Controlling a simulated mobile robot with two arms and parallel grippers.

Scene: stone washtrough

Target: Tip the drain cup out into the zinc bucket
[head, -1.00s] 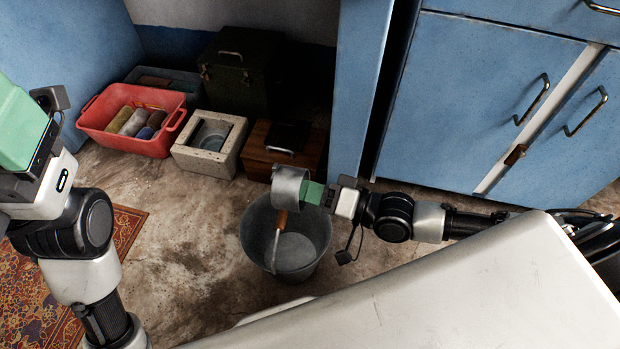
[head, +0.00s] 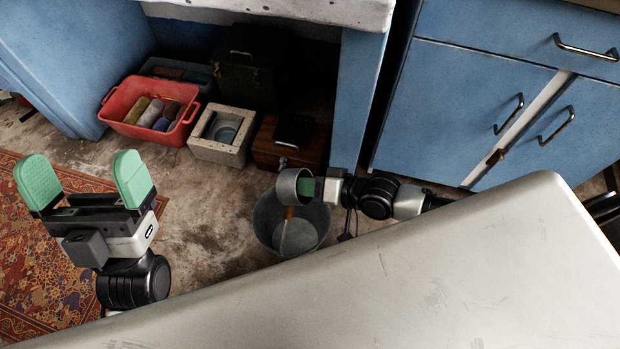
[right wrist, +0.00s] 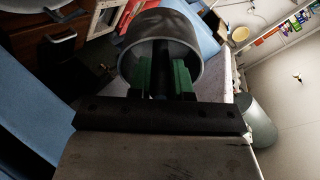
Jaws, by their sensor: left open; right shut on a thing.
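The drain cup (head: 284,188) is a grey metal cylinder. My right gripper (head: 308,187) is shut on it and holds it above the zinc bucket (head: 263,222), near its far rim. The cup lies tipped on its side. In the right wrist view the cup (right wrist: 190,28) shows its round open end towards the camera, with the green fingers (right wrist: 162,75) at it. I cannot see anything in the cup or falling from it. The bucket stands upright on the floor, its handle with an orange grip across it. My left gripper (head: 86,182) is open and empty, above the rug.
A red crate (head: 113,118) with rolled cloths, a pale stone block (head: 213,153) with a round hollow, a wooden box (head: 268,155) and a dark green case stand behind the bucket. Blue cupboards (head: 470,100) are at the right. A patterned rug (head: 40,255) lies at left.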

